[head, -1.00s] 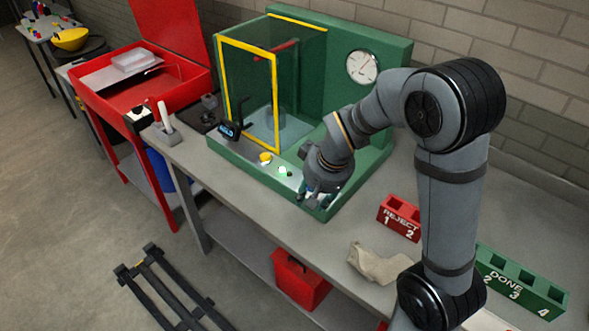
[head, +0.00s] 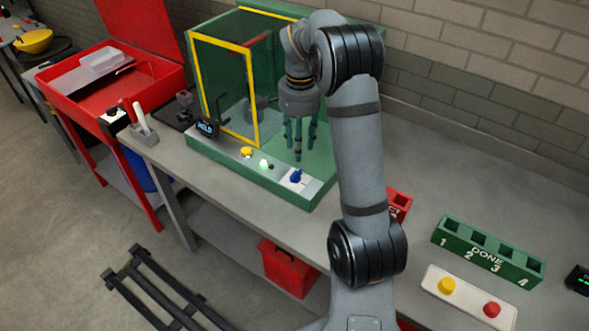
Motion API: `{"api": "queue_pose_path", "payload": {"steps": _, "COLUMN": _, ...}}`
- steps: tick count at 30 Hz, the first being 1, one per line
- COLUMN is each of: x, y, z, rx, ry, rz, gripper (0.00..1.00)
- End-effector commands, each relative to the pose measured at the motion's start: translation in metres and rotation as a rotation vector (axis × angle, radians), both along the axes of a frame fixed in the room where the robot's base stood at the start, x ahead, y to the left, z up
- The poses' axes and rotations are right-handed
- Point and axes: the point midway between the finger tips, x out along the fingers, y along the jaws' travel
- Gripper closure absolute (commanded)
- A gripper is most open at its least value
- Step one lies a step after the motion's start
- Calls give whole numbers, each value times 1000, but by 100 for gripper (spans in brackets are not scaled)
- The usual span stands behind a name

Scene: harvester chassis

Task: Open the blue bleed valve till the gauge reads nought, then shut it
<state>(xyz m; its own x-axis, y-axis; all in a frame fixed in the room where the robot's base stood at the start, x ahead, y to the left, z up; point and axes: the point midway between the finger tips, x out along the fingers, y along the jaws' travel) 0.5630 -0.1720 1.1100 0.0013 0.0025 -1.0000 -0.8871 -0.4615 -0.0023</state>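The blue bleed valve (head: 296,176) sits on a pale plate at the front right corner of the green test rig (head: 318,186). My gripper (head: 299,153) hangs just above and behind the valve, fingers pointing down and spread apart. It looks open and empty, apart from the valve. The small picture does not show whether the valve is open or shut. The gauge is hidden behind my arm, so its reading cannot be seen.
A yellow button (head: 246,152) and a lit green button (head: 264,164) are left of the valve. A yellow-framed guard (head: 256,95) stands behind them. The red REJECT rack (head: 399,204) is partly behind my arm. A green DONE rack (head: 489,253) and a two-button box (head: 468,299) lie right.

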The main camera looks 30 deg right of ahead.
Motion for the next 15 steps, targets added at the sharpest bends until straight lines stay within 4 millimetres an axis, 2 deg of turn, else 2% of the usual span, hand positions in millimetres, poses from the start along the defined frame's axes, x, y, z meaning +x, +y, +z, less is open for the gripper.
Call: {"api": "queue_pose_path", "payload": {"steps": 15, "x": 0, "y": 2, "z": -84, "rx": 1, "ry": 3, "rz": 5, "gripper": 62}}
